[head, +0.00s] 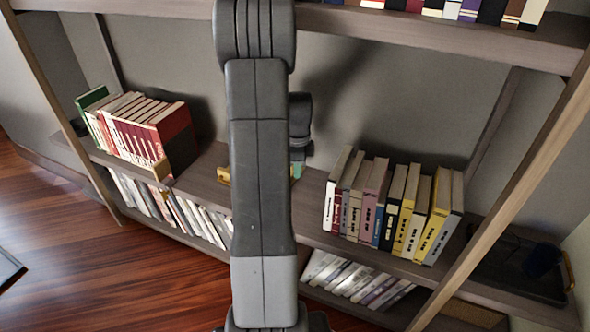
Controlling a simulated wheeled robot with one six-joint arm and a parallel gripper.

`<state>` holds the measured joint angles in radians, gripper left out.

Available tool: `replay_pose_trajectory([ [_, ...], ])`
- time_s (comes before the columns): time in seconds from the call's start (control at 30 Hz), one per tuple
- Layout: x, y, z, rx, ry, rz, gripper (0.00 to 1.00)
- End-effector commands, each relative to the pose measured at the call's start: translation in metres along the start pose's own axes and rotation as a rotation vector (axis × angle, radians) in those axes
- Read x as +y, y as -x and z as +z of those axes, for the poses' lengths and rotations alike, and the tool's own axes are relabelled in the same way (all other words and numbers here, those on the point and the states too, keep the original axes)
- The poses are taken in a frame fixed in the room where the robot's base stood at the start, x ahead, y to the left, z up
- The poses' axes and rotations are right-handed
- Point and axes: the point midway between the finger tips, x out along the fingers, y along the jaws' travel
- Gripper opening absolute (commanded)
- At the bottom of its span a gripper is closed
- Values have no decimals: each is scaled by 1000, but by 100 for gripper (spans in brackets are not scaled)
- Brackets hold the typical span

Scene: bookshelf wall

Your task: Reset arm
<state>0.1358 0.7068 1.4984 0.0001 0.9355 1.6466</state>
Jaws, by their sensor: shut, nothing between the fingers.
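My arm (260,180) runs from top to bottom through the middle of the head view. A dark part of its wrist (300,122) shows just to the right of the upper link, in front of the back panel of the shelf. My gripper's fingers are hidden behind the arm, so I cannot see them. I see nothing held.
Red and white books (140,135) stand at the left on the middle shelf (310,198), and a mixed row (395,210) stands at the right. Small gold (223,175) and teal (297,170) bits show beside the arm. A dark tray (515,270) lies far right.

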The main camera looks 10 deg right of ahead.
Motion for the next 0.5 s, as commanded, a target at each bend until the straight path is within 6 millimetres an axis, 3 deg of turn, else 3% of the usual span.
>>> replay_pose_trajectory([
  [0.37, 0, 2, 0, 0, 0, 1, 0],
  [0.5, 0, -6, 0, 0, 0, 2, 0],
])
